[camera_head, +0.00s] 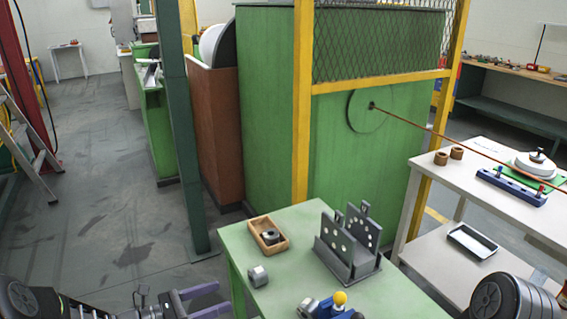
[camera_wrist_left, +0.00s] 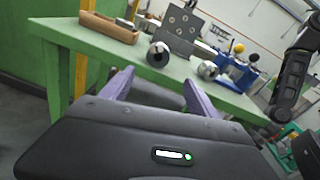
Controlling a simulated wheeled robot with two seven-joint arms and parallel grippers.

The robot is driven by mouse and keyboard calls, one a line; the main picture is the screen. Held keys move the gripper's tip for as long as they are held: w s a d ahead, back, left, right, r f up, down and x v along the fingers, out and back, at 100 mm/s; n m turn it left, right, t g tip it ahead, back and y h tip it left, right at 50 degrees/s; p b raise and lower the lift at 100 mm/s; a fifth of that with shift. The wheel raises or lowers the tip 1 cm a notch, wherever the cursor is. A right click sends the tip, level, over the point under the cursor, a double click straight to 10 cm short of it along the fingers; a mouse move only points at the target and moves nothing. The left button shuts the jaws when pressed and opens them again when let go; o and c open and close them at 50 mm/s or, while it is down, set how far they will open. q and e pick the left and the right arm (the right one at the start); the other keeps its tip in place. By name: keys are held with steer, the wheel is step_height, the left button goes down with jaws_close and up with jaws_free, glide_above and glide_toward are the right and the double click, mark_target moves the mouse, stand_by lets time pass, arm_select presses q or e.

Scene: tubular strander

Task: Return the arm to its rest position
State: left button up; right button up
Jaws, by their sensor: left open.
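My left gripper (camera_head: 224,296) reaches in low at the left of the head view, beside the near left side of the green table (camera_head: 300,225). Its two purple fingers are apart with nothing between them. They also show in the left wrist view (camera_wrist_left: 156,88), in front of the table's edge. My right arm (camera_head: 512,300) shows as a dark link at the lower right of the head view. Its gripper is not seen.
A white table (camera_head: 450,190) stands right. Grey floor (camera_head: 110,210) is open left.

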arm_select(q)
steer(key=s+d+f+m+g+y, duration=0.1)
steer(key=s+f+m+g+y, duration=0.4)
steer(key=s+f+m, duration=0.5)
steer(key=s+d+f+m+g+y, duration=0.2)
steer(key=s+f+m+g+y, duration=0.15)
steer(key=s+f, duration=0.8)
steer(key=s+d+f+m+y, duration=0.1)
steer(key=s+d+f+m, duration=0.2)
steer(key=d+m, duration=0.8)
steer(key=s, duration=0.2)
steer(key=shift+s+d+m, duration=0.25)
steer(key=shift+s+m, duration=0.1)
steer(key=shift+y, duration=0.25)
